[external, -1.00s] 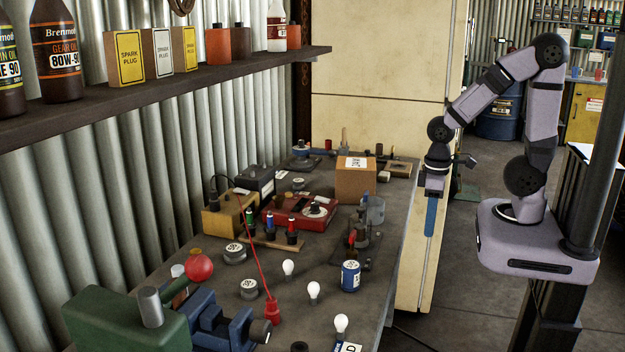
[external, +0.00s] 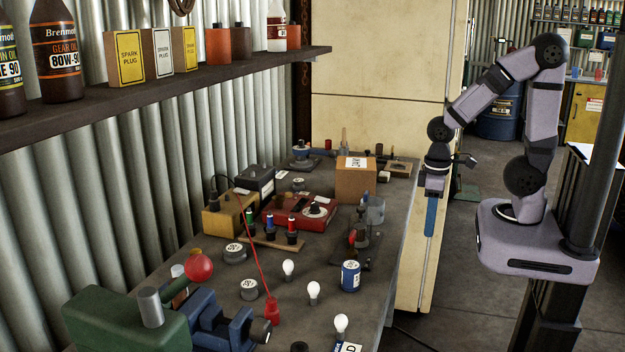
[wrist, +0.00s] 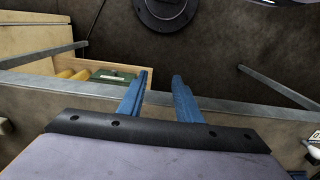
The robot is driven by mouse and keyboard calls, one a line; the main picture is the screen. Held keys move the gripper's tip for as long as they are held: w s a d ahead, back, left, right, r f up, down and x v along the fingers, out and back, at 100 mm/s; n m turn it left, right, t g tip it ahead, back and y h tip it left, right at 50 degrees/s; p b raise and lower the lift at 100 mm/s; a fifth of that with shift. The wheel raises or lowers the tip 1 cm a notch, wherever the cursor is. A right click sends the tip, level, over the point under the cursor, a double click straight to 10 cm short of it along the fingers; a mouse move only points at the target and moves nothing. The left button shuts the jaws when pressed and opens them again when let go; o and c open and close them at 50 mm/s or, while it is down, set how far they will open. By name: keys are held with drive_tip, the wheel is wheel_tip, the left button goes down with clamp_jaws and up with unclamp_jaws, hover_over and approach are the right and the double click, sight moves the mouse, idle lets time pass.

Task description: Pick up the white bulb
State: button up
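Several small items lie on the bench (external: 385,245), among them three white bulbs in the external view. One bulb (external: 288,267) is farthest back, a second (external: 313,289) is in the middle, and a third (external: 341,324) is nearest the camera. All three stand with the round glass up. My gripper (external: 430,234) hangs pointing down beyond the bench's right edge, well away from the bulbs. In the wrist view its two blue fingers (wrist: 161,77) are apart with nothing between them. No bulb is clear in the wrist view.
A blue labelled can (external: 351,276) stands right of the bulbs. A red plug (external: 272,311) on a red lead lies to their left, near a blue vise (external: 221,325). A metal stand (external: 364,235) and a cardboard box (external: 356,182) are farther back. A shelf (external: 200,83) overhangs the left side.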

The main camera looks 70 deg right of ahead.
drive_tip(key=shift+o, duration=0.6)
drive_tip(key=shift+o, duration=0.8)
